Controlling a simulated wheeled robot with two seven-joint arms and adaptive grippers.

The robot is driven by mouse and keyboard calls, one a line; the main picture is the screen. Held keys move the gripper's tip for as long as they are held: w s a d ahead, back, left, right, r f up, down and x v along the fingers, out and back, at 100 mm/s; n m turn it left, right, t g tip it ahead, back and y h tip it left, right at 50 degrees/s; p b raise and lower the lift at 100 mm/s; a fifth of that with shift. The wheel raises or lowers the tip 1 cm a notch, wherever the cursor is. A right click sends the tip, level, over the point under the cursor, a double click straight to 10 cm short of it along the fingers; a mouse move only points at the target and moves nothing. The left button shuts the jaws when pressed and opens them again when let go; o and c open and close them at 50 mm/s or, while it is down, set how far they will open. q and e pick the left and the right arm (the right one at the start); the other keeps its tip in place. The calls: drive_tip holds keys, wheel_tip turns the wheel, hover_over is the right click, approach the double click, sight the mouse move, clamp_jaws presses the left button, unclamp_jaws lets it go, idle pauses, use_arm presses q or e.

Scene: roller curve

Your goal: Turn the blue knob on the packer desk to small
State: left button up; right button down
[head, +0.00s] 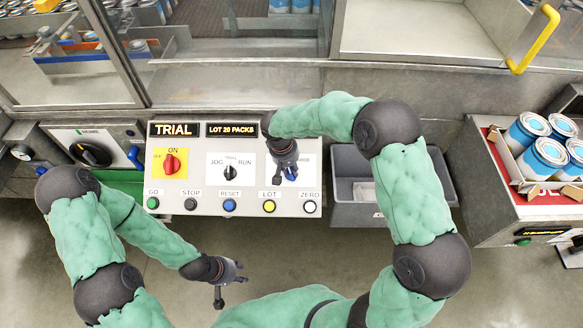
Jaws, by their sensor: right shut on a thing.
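The packer desk (240,205) is a light grey sloped panel in the middle of the head view. My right gripper (289,172) reaches down over the panel's right part and is shut on the blue knob there. The gripper covers nearly all of the knob and most of its label, so I cannot tell where the knob points. Only the end of a word shows at the label's right edge. My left gripper (230,284) is empty, in front of the panel and below its lower edge, with its fingers apart.
The panel also carries a red switch (170,162) on yellow, a black JOG/RUN knob (231,172) and a row of buttons including a yellow LOT button (269,206). A grey bin (345,212) stands right of it. Cans (545,157) sit in a tray further right.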

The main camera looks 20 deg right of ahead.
drive_tip(key=shift+s+a+f+n+h, duration=0.15)
drive_tip(key=shift+s+f+n+h, duration=0.25)
drive_tip(key=shift+n, duration=0.3)
drive_tip(key=c, duration=1)
unclamp_jaws()
drive_tip(key=shift+s, duration=0.1)
drive_tip(key=shift+c, duration=0.2)
drive_tip(key=shift+w+r, duration=0.2)
drive_tip(key=shift+w, duration=0.15)
drive_tip(key=shift+r, duration=0.45)
drive_tip(key=v, duration=1.1)
